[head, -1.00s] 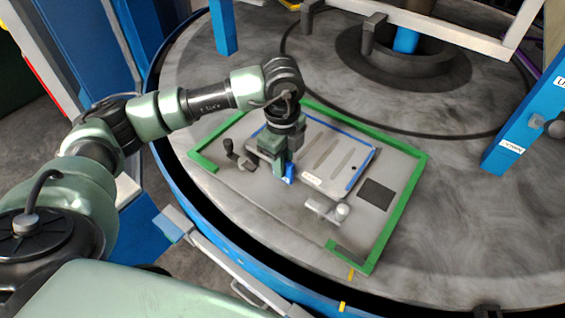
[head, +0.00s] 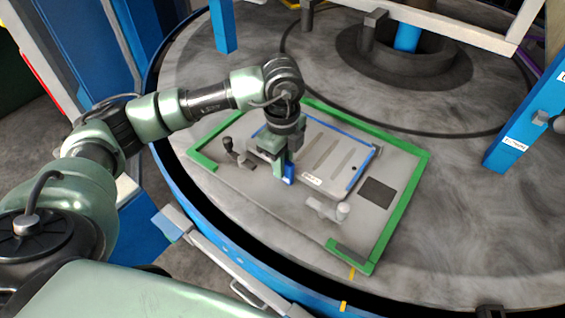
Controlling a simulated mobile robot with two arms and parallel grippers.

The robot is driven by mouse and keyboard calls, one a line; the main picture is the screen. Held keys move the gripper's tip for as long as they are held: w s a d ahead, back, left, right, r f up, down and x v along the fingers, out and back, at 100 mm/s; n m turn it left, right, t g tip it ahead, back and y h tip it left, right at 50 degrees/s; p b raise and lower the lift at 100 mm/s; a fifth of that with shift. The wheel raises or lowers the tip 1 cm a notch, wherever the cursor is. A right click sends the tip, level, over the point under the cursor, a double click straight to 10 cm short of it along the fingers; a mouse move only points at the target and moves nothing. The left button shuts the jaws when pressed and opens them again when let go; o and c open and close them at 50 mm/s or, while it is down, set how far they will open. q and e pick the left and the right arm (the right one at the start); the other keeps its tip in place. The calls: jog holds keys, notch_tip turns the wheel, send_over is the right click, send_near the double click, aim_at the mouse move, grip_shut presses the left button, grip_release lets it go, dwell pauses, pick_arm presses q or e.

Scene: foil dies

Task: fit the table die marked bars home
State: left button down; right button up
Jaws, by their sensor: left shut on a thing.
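The die (head: 335,165) is a pale grey plate with long dark bars on its top, a blue strip along its far and right edges and a small white label at its near edge. It lies over the grey bed inside a green frame (head: 398,212); I cannot tell whether it is fully seated. My left gripper (head: 284,172) points down at the die's near left edge, shut on the die near a blue piece. The gripper hides part of the die's left side. My right gripper is not in view.
A dark clamp (head: 236,153) stands left of the die, and a light grey clamp (head: 328,209) stands at its near side. A dark square patch (head: 377,193) is on the bed at right. The round grey table (head: 480,220) is clear to the right. A blue post (head: 515,140) stands at right.

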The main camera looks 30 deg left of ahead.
pick_arm(q)
jog(key=shift+w+f+b, duration=0.1)
jog(key=shift+f+b, duration=0.9)
jog(key=shift+f, duration=0.15)
jog(key=c, duration=1.5)
grip_release()
jog(key=shift+o, duration=1)
jog(key=shift+s, duration=0.2)
notch_tip(320, 180, up, 7)
jog(key=shift+w+f+b, duration=0.1)
jog(key=shift+f+b, duration=0.05)
jog(key=shift+b, duration=0.75)
jog(key=shift+r, duration=0.6)
